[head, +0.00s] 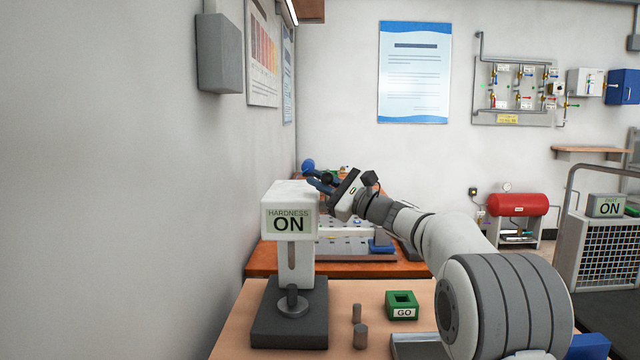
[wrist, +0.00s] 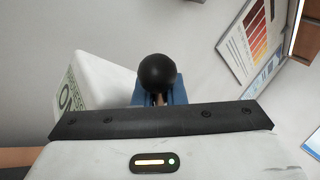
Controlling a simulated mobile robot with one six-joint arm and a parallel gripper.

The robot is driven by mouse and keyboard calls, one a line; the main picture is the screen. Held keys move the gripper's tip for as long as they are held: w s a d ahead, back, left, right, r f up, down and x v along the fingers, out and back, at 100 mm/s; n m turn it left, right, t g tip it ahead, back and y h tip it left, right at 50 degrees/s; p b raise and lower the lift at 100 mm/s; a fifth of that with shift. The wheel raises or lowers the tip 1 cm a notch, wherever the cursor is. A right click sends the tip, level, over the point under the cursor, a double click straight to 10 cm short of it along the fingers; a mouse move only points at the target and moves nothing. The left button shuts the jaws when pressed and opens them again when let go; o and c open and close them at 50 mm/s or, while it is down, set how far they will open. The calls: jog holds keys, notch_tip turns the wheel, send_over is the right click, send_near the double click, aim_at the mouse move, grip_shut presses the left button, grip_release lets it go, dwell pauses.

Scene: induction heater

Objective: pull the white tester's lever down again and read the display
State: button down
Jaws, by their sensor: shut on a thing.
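The white tester (head: 292,255) stands on a dark base at the left of the near table. Its display (head: 290,222) reads "HARDNESS" with "ON" below. The lever's black ball knob (head: 327,178) is at the tester's upper right; in the wrist view the knob (wrist: 157,73) shows large at the middle, with blue finger parts on both sides. My gripper (head: 322,184) is shut on the knob. The lever's arm is mostly hidden. A small dark grey cylinder (head: 291,294) stands over the round anvil; I cannot tell whether it is a separate piece.
Two small grey-brown cylinders (head: 360,336) stand on the near table, right of the tester. Beside them is a green box (head: 402,299) marked "GO". Behind is an orange-brown table (head: 390,269) with a light fixture plate. The wall is close on the left.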

jog(key=c, duration=1.4)
grip_release()
jog(key=shift+s+r, duration=0.2)
jog(key=shift+c, duration=0.2)
jog(key=v, duration=0.8)
jog(key=shift+b, duration=0.35)
jog(key=shift+a, duration=0.1)
